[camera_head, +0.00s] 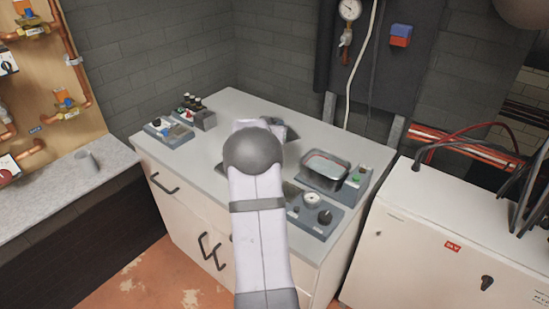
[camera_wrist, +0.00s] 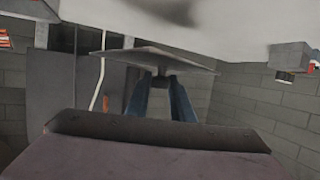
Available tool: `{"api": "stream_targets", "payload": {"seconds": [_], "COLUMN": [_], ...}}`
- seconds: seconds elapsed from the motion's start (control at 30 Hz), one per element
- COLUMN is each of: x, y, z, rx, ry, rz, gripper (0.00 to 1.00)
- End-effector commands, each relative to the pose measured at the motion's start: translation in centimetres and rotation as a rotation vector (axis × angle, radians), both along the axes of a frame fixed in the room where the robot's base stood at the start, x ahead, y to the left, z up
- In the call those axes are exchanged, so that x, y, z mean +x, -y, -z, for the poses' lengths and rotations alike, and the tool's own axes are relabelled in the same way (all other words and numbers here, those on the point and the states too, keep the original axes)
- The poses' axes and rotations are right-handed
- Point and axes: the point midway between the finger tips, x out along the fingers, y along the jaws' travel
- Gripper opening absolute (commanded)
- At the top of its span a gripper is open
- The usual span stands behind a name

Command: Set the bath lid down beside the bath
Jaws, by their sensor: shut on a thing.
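The bath (camera_head: 325,172) is a grey metal tub without its lid on, at the right of the worktop in the head view. In the wrist view my gripper (camera_wrist: 162,82) is shut on the short knob of the bath lid (camera_wrist: 150,58). The lid is a thin, flat grey plate, seen nearly edge-on and held apart from the pale worktop (camera_wrist: 235,22), which fills the top of that view. A dark shadow lies on the worktop near the lid. In the head view my arm covers the gripper and most or all of the lid, left of the bath.
A panel with a dial and black knob (camera_head: 318,212) lies in front of the bath. Small control units (camera_head: 168,132) and dark-topped bottles (camera_head: 193,103) stand at the worktop's left. The back of the worktop (camera_head: 250,103) is bare. A white cabinet (camera_head: 450,235) stands to the right.

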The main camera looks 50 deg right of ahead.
Motion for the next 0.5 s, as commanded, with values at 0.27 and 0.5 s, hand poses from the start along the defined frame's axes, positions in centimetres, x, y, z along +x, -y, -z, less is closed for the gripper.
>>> {"api": "stream_targets", "payload": {"seconds": [0.27, 0.5], "x": [0.0, 0.0], "y": [0.0, 0.0], "z": [0.5, 4.0], "rx": [0.0, 0.002], "ry": [0.0, -0.003], "rz": [-0.011, -0.01], "gripper": [0.0, 0.0]}}
